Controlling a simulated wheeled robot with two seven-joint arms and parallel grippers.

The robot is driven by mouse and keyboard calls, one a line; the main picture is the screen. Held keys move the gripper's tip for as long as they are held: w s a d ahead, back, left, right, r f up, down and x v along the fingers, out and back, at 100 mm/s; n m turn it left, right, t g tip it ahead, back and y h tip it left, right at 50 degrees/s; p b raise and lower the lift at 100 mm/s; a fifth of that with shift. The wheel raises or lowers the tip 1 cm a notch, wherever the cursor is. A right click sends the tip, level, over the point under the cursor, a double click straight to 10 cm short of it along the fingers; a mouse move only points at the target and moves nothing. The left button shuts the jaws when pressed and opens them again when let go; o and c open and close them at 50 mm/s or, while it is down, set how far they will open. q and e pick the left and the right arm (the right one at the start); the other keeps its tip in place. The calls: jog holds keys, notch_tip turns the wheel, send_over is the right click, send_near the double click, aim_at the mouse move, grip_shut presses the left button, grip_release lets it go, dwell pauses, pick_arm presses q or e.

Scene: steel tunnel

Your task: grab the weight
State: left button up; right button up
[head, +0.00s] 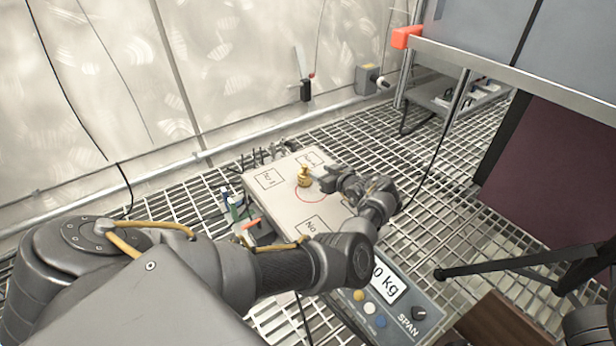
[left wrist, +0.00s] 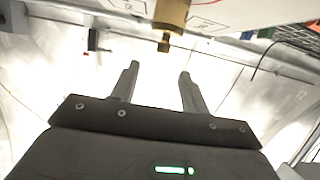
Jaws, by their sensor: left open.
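The weight (head: 304,176) is a small brass piece with a knob on top. It stands upright on the white scale plate (head: 285,205), within a red circle. My left gripper (head: 322,180) is right beside the weight, on its right in the head view. In the left wrist view the left gripper (left wrist: 158,75) has its two fingers apart with nothing between them. The weight (left wrist: 170,18) shows there just beyond the fingertips, its knob end toward the gap. My right gripper does not show.
The scale's front panel (head: 385,300) has a kg display and a knob. Small bottles (head: 236,205) stand at the plate's left edge. A metal bench (head: 500,70) and a dark maroon panel (head: 545,160) are at right. Grating floor lies around the scale.

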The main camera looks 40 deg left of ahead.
aim_at(306, 168)
pick_arm(q)
jog(key=b+x, duration=0.3)
jog(key=x, duration=0.2)
jog(key=shift+a+f, duration=0.25)
jog(key=shift+a, duration=0.05)
jog(key=b+x, duration=0.4)
jog(key=shift+s+a+f, duration=0.1)
jog(key=shift+s+a, duration=0.05)
jog(key=shift+a, duration=0.15)
jog(key=c, duration=0.7)
jog(key=shift+c, duration=1.4)
grip_shut()
